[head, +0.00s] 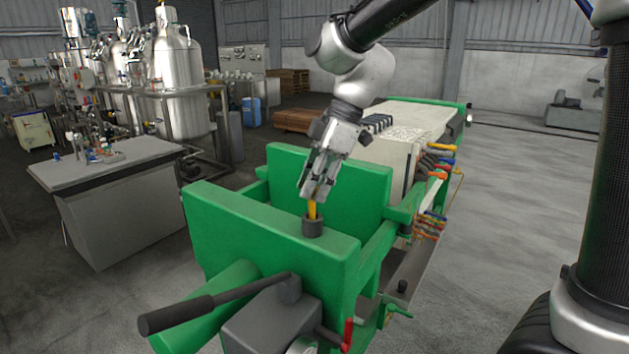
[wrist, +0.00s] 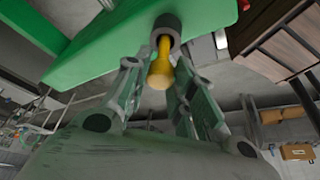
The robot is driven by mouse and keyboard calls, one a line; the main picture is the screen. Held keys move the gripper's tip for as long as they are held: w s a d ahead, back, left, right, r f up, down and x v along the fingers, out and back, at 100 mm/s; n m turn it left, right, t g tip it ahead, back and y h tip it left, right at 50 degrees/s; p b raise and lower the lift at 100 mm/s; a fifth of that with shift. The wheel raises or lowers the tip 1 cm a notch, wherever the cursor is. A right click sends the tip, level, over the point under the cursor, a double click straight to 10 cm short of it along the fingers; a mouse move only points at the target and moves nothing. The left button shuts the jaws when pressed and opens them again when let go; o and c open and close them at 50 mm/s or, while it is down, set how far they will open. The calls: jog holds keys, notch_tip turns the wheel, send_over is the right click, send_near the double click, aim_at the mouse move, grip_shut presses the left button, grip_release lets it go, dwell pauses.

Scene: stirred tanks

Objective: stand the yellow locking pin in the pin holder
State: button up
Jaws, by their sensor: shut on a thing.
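The yellow locking pin (head: 312,209) is upright or nearly so, with its lower end at the mouth of the dark round pin holder (head: 313,227). The holder stands on top of the green end frame of the press. My gripper (head: 315,193) is above the holder and shut on the pin's upper part. In the wrist view the pin (wrist: 160,66) shows between the fingers (wrist: 158,80), its rounded end toward the camera and its far end inside the ring of the holder (wrist: 167,24). How deep it sits is hidden.
A black-handled lever (head: 180,315) and a red handle (head: 347,335) are in front. Pale filter plates (head: 385,150) with coloured hoses lie behind right. A grey bench (head: 120,185) stands left.

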jog(key=o, duration=1.1)
jog(key=v, duration=1.2)
